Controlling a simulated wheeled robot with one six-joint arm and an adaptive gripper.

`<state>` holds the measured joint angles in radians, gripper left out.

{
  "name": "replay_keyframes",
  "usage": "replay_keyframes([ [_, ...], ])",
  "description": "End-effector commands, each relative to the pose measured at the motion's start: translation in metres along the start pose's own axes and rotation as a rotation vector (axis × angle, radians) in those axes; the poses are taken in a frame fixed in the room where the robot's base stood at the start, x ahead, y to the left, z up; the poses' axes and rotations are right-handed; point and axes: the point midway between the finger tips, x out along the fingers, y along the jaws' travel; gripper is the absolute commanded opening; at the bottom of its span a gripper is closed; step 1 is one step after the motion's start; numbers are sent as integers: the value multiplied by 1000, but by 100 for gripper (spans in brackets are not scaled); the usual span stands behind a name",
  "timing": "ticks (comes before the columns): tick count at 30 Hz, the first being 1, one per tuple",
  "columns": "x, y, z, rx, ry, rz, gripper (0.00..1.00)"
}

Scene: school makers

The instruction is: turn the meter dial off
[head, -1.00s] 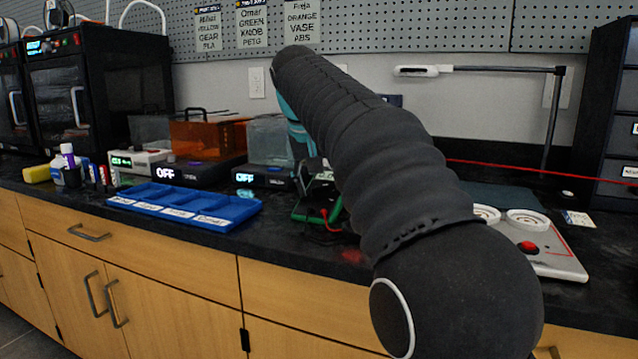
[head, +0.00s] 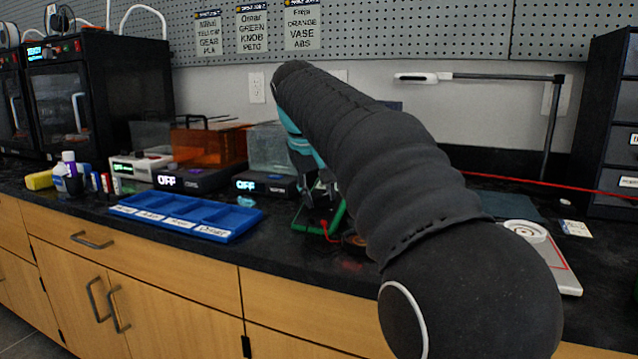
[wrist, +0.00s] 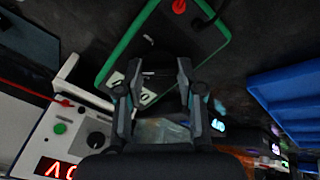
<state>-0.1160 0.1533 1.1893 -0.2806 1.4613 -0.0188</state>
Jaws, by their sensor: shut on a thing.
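The meter (wrist: 205,38) is a dark device with a green rim. It lies on the black counter and shows at the top of the wrist view, with a red plug at its end. In the head view its green edge (head: 334,219) shows below my arm's end. My gripper (wrist: 160,72) is over the meter's face, its two dark fingers closed in on a dark part there that looks like the dial. The dial itself is mostly hidden by the fingers, and I cannot read its setting.
A blue compartment tray (head: 232,219) lies left of the meter. A white unit with a red display and knob (wrist: 70,140) is close by in the wrist view. A white board (head: 560,268) lies at right.

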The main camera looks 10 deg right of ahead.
Motion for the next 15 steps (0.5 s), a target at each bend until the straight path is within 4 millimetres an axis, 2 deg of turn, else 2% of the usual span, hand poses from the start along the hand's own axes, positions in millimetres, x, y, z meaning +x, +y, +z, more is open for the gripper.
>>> replay_keyframes([
  [1, -5, 1, -1, -42, -3, -1, 3],
  [15, -4, -1, 0, -482, -3, -13, 3],
])
